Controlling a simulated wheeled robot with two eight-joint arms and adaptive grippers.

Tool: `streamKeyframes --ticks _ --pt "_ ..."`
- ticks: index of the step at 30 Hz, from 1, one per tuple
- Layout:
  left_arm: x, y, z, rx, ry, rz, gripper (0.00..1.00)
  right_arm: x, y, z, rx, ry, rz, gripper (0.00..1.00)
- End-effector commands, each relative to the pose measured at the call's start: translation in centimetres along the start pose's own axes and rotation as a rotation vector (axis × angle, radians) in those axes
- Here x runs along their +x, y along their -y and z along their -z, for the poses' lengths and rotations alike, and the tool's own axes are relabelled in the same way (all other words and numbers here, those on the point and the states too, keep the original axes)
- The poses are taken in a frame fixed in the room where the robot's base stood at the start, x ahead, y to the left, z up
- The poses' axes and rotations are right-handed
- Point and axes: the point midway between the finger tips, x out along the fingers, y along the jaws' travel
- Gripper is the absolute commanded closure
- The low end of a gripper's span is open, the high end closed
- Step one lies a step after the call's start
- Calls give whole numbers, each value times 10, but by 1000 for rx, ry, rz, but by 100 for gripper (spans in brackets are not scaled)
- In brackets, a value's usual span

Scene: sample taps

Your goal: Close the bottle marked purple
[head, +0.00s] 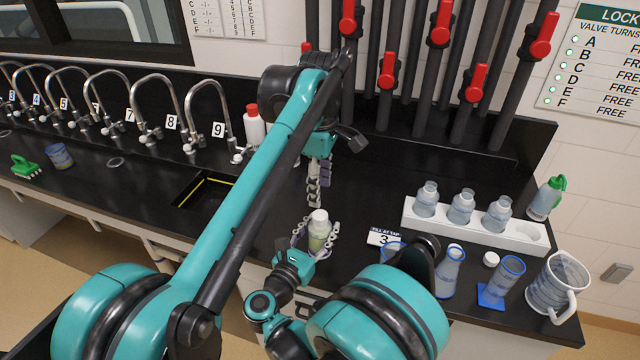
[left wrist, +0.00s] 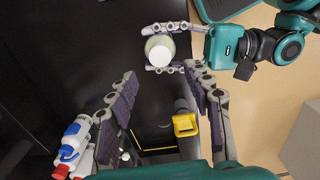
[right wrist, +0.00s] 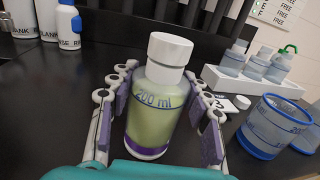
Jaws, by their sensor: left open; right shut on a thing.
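The bottle with a purple band (right wrist: 147,153) holds pale green liquid and reads 200 ml in the right wrist view. A white cap (right wrist: 170,48) sits on its mouth; how tightly, I cannot tell. My right gripper (head: 317,236) is shut around the bottle's body and holds it upright over the bench's front area. In the left wrist view the bottle (left wrist: 159,49) is seen from above, between the right fingers. My left gripper (head: 318,178) is open and empty, pointing down above and behind the bottle, apart from it.
A white rack (head: 470,240) with several clear bottles stands right on the black bench. A sink (head: 205,190) and taps lie left. A red-capped bottle (head: 254,128) stands behind my left arm.

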Motion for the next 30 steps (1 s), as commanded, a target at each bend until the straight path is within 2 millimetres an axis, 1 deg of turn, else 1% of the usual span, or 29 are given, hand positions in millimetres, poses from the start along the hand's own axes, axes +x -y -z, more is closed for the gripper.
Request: streamKeyframes --ticks 1,3,6,9,13,22,26,30 --pt "-1 0 0 -85 0 0 50 0 0 0 0 0 0 100" --pt "-2 0 0 -195 0 0 50 0 0 0 0 0 0 100" --pt "-2 0 0 -307 0 0 50 0 0 0 0 0 0 100" --pt "-2 0 0 -371 0 0 50 0 0 0 0 0 0 100" --pt "-3 0 0 -397 0 0 50 0 0 0 0 0 0 100" --pt "-1 0 0 -395 0 0 50 0 0 0 0 0 0 100" --pt "11 0 0 -395 0 0 50 0 0 0 0 0 0 100" --pt "33 0 0 -394 0 0 50 0 0 0 0 0 0 100"
